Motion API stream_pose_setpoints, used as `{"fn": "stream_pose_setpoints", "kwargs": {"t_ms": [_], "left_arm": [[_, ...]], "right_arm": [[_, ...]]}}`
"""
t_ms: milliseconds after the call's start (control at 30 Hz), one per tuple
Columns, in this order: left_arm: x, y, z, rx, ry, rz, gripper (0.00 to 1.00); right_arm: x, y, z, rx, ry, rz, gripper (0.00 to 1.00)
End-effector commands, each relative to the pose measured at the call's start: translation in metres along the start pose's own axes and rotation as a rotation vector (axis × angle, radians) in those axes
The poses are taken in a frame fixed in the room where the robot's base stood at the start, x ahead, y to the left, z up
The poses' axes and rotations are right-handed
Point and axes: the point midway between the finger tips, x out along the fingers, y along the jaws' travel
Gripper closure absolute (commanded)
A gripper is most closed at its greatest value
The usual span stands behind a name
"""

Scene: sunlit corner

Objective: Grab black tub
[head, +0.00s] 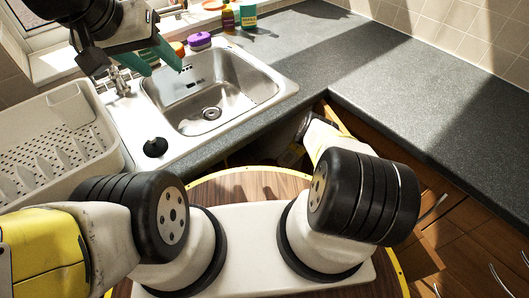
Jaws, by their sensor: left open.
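My left gripper (156,62) hangs at the upper left, over the back of the sink near the tap. Its two teal fingers are apart with nothing between them. A small round black object (155,148) with a raised centre sits on the white sink surround, at the sink's front left. It is well below the gripper in the picture and apart from it. I cannot tell if it is the black tub; no other clear black tub shows. My right arm reaches down into shadow below the counter edge, and its gripper does not show.
The metal sink (212,112) is empty. A beige dish rack (50,150) stands at the left. A purple sponge-like item (199,40), an amber bottle (228,18) and a teal box (248,14) stand behind the sink. The grey counter (400,85) at the right is clear.

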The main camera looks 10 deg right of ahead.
Motion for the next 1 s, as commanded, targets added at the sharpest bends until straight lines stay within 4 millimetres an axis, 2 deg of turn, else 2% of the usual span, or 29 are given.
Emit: {"fn": "stream_pose_setpoints", "kwargs": {"t_ms": [100, 300, 433, 467, 1000], "left_arm": [[-0.0002, -0.0002, -0.0001, -0.001, 0.001, 0.000, 0.54], [-0.0004, -0.0002, -0.0001, -0.001, 0.001, 0.000, 0.54], [-0.0003, -0.0002, -0.0001, 0.000, 0.001, 0.000, 0.54], [-0.0003, -0.0002, -0.0001, 0.000, 0.001, 0.000, 0.54], [-0.0002, -0.0002, -0.0001, 0.000, 0.001, 0.000, 0.54]], "right_arm": [[0.0064, 0.0047, 0.0045, 0.001, 0.000, 0.000, 0.72], [0.0063, 0.0045, 0.0044, 0.001, 0.001, 0.000, 0.72], [0.0062, 0.0044, 0.0043, 0.001, 0.001, 0.000, 0.97], [0.0062, 0.0044, 0.0043, 0.001, 0.000, 0.000, 1.00], [0.0060, 0.0043, 0.0042, 0.001, 0.000, 0.000, 1.00]]}}
